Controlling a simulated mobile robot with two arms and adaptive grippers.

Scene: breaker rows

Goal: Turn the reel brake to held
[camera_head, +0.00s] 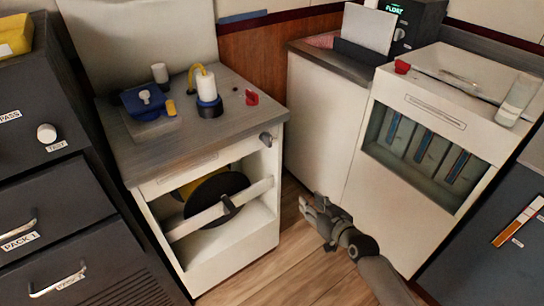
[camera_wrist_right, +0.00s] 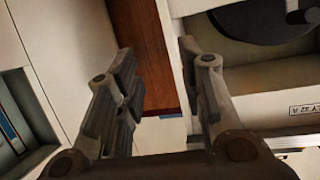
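The reel is a black disc (camera_head: 217,197) with some yellow behind it, inside the open front of a white cabinet (camera_head: 262,238). A pale bar crosses in front of it. A dark grey knob (camera_head: 266,139) sits at the upper right of the cabinet front; it may be the reel brake, but I read no label or setting there. My right gripper (camera_head: 313,203) is in front of and right of the cabinet, apart from it, below the knob. In the right wrist view it (camera_wrist_right: 158,62) is open and empty, with part of the dark disc (camera_wrist_right: 265,20) beyond. My left gripper is out of view.
The cabinet's grey top (camera_head: 150,160) holds a blue device (camera_head: 148,103), a blue-and-white bottle-like item (camera_head: 208,100) and a red clip (camera_head: 252,97). Dark drawers (camera_head: 40,200) stand left. A white unit with slots (camera_head: 440,150) stands right. Wooden floor (camera_head: 275,275) is open between.

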